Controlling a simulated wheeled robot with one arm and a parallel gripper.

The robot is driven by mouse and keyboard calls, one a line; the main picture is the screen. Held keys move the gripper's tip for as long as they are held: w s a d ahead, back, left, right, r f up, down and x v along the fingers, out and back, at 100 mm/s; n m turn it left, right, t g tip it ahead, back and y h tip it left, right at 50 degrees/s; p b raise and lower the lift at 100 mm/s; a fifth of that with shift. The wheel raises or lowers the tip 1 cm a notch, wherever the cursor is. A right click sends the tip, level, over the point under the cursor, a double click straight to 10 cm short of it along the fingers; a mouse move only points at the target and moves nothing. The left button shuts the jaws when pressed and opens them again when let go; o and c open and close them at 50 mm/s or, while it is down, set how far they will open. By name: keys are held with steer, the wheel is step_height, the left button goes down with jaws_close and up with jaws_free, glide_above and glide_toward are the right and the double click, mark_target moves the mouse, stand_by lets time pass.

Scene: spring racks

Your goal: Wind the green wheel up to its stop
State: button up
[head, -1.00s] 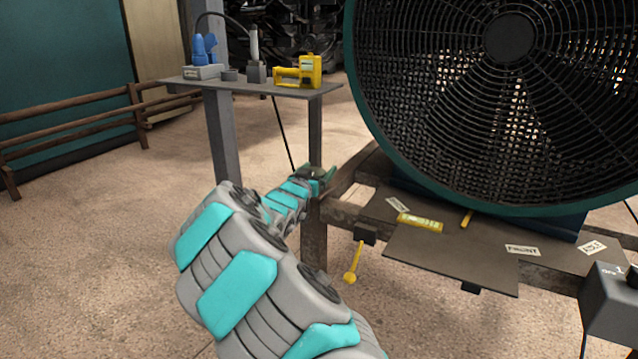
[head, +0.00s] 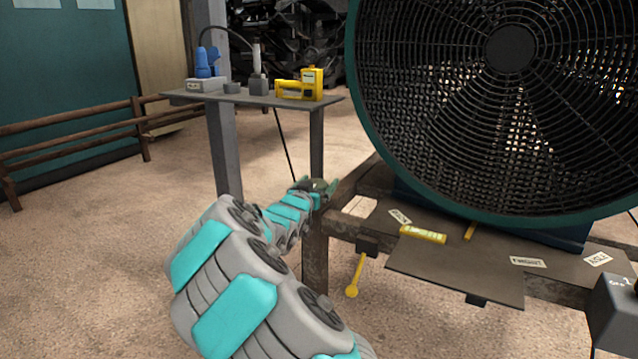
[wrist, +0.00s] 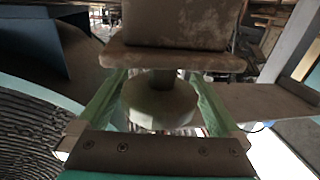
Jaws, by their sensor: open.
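In the wrist view a pale, grey-green faceted wheel (wrist: 160,103) sits on a short stem against a brown plate (wrist: 172,60). My gripper (wrist: 160,98) is open, with one green finger on each side of the wheel. I cannot tell whether either finger touches it; small gaps seem to show. In the head view my gripper (head: 322,187) is at the end of my outstretched arm, by the rusty frame post (head: 315,250). The wheel cannot be made out clearly there.
A large fan (head: 500,110) stands on the bench at the right, close to my gripper. A yellow-ended lever (head: 354,283) hangs below the bench edge. A small shelf (head: 260,98) with a yellow tool (head: 300,86) stands behind.

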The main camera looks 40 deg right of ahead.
steer(key=v, duration=0.7)
stand_by(0.5)
